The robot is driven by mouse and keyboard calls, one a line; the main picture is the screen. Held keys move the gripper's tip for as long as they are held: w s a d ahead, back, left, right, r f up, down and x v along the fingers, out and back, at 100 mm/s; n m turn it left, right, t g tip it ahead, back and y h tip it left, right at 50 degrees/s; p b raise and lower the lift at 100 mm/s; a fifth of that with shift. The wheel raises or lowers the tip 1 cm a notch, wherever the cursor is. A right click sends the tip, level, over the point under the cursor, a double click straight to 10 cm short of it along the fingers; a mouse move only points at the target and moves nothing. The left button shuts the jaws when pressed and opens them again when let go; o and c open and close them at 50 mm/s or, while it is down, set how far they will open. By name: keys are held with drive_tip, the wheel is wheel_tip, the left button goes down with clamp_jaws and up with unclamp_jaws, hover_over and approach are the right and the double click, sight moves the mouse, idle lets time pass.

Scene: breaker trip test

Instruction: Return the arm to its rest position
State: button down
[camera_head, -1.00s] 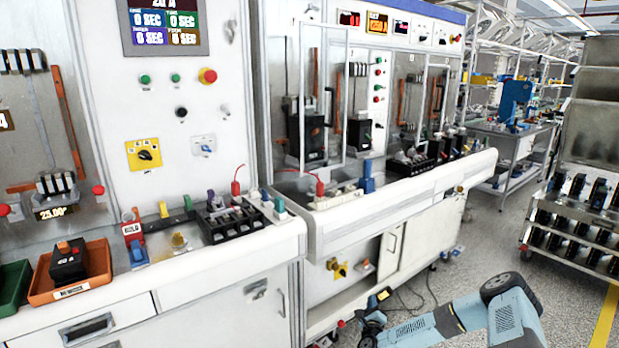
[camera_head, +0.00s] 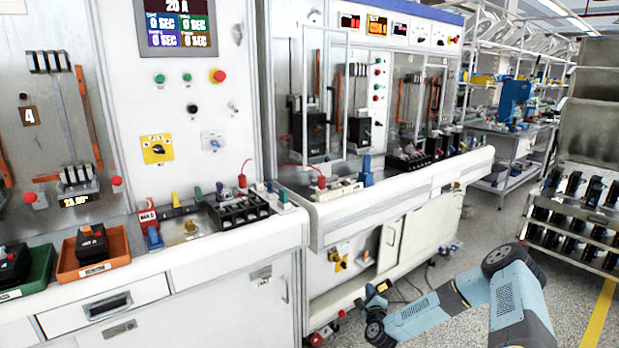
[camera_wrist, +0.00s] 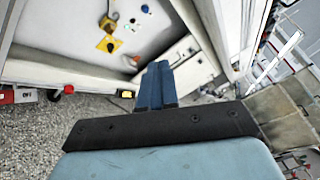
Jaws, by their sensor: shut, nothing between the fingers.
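My arm (camera_head: 435,303) is pale blue with dark joints and reaches in from the lower right of the head view. It is bent, low above the floor, in front of the white test bench (camera_head: 395,205). The far end of the arm is small and partly unclear there, near the bench's lower opening. In the wrist view my gripper (camera_wrist: 158,66) shows two blue fingers side by side, shut with nothing between them. They point toward a white panel with a yellow switch plate (camera_wrist: 109,44), apart from it as far as I can tell.
An orange tray (camera_head: 120,248) with a black breaker and a green tray (camera_head: 38,280) sit on the left bench's ledge. A rack of black breakers (camera_head: 580,235) stands at the right. Speckled floor (camera_head: 465,240) is open between bench and rack. Cables lie near the arm.

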drive_tip(key=w+a+r+n+g+y, duration=0.25)
drive_tip(key=r+n+g+y, duration=0.25)
drive_tip(key=r+n, duration=1)
drive_tip(key=s+r+n+g+h, duration=0.1)
drive_tip(key=s+r+n, duration=0.1)
drive_tip(key=s+r, duration=0.35)
drive_tip(key=s+d+r+n+g+h, duration=0.1)
drive_tip(key=s+r+g, duration=0.1)
drive_tip(key=r, duration=0.7)
drive_tip(key=s+r+n+g+h, duration=0.15)
drive_tip(key=s+r, duration=0.25)
drive_tip(key=r, duration=0.4)
drive_tip(key=s+d+r+n+g+h, duration=0.1)
drive_tip(key=s+r, duration=0.6)
drive_tip(key=s, duration=0.2)
drive_tip(key=s+d+r+n+h, duration=0.1)
drive_tip(key=s+r, duration=0.5)
drive_tip(key=s, duration=0.3)
drive_tip(key=s+r+n+g, duration=0.2)
drive_tip(key=s+r, duration=0.2)
drive_tip(key=s, duration=1.8)
drive_tip(key=shift+r, duration=0.2)
drive_tip(key=shift+n+y, duration=0.25)
